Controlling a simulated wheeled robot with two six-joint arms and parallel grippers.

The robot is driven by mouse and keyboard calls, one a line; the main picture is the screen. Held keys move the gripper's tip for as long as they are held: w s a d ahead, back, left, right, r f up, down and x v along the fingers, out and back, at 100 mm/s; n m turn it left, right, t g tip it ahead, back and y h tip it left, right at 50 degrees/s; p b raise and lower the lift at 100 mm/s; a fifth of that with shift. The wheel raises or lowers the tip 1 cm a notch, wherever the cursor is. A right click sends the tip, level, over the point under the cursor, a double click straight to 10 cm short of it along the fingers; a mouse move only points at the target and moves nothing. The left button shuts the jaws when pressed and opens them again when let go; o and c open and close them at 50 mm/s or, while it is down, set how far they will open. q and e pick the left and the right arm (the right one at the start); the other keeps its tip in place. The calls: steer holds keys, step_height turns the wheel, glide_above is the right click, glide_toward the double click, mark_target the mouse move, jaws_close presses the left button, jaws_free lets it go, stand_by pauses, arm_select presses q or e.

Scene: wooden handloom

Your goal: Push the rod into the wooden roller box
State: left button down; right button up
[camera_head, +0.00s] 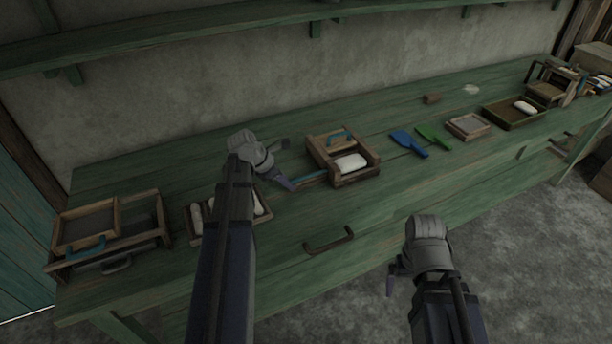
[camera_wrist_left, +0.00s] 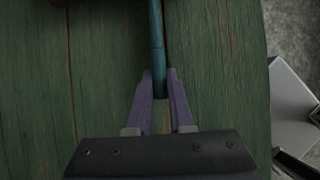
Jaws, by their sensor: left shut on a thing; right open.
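The teal rod (camera_head: 311,178) reaches from my left gripper (camera_head: 290,184) to the left side of the box. In the left wrist view the rod (camera_wrist_left: 157,42) runs up between the fingers of my left gripper (camera_wrist_left: 159,82), which is shut on its near end. Whether its far end is inside the box is hidden. My right gripper (camera_head: 393,278) is open and empty, in front of the bench.
A tray with white rollers (camera_head: 196,221) is partly behind my left arm. A wooden frame (camera_head: 160,217) stands at the far left. A blue scoop (camera_head: 409,143), a green scoop (camera_head: 433,137) and small trays lie to the right. A drawer handle (camera_head: 328,243) is on the bench front.

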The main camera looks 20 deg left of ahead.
arm_select(q)
steer(key=w+d, duration=0.6)
steer(key=w, duration=0.1)
steer(key=shift+w+d, duration=0.1)
steer(key=shift+w, duration=0.05)
steer(key=c, duration=0.7)
jaws_free()
steer(key=shift+r, duration=0.1)
steer(key=p+v, duration=0.6)
steer(key=v, duration=0.1)
